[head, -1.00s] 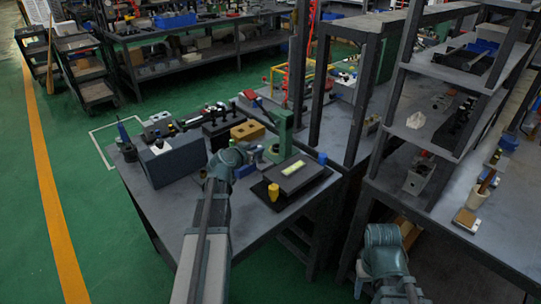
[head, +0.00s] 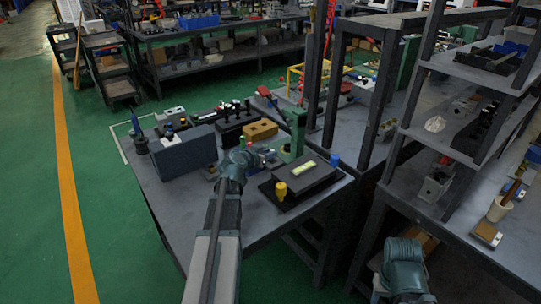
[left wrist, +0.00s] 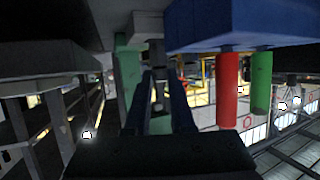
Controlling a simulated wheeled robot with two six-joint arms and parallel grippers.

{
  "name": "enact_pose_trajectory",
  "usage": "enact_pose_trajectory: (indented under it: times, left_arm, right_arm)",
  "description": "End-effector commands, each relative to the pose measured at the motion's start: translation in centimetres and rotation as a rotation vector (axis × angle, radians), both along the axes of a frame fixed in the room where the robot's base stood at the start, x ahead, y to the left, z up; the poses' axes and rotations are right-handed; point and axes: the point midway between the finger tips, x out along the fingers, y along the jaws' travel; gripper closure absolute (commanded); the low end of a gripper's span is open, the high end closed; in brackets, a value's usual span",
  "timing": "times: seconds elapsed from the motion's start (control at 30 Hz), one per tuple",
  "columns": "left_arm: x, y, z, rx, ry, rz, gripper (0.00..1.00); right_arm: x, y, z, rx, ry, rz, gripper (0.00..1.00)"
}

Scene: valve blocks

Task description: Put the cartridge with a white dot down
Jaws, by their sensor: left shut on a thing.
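My left gripper (head: 266,157) is over the middle of the grey workbench (head: 190,206), just left of the green stand (head: 296,130). In the left wrist view its two dark fingers (left wrist: 160,98) are close together on a small, dark, narrow thing, taken to be the cartridge. A white dot cannot be made out on it. A dark block with several black upright pieces (head: 237,122) and a tan block with holes (head: 260,129) stand behind the gripper. My right arm shows only a teal joint at the bottom right; its gripper is out of view.
A dark flat box with a yellow-green label (head: 304,174) lies right of the gripper, with a yellow knob (head: 281,191) and a blue cylinder (head: 335,160) by it. A large grey box (head: 184,151) stands left. The front left of the bench is clear. A shelf rack (head: 455,125) stands right.

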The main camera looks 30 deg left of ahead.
Motion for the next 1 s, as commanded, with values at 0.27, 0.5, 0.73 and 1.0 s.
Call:
enact_pose_trajectory:
  times: [0.27,0.5,0.73,1.0]
  left_arm:
    - [0.0,0.0,-0.3,0.0,0.0,0.0,0.49]
    - [0.0,0.0,-0.3,0.0,0.0,0.0,0.48]
    - [-1.4,-0.1,0.8,0.0,0.0,0.002,0.48]
    - [-6.7,-0.2,3.1,0.0,0.0,0.003,0.48]
  right_arm:
    - [0.0,0.0,-0.3,0.0,0.0,0.0,0.48]
    - [0.0,0.0,-0.3,0.0,0.0,0.0,0.48]
    - [0.0,0.0,0.8,0.0,0.0,0.0,0.48]
    - [0.0,0.0,3.1,0.0,0.0,0.0,0.48]
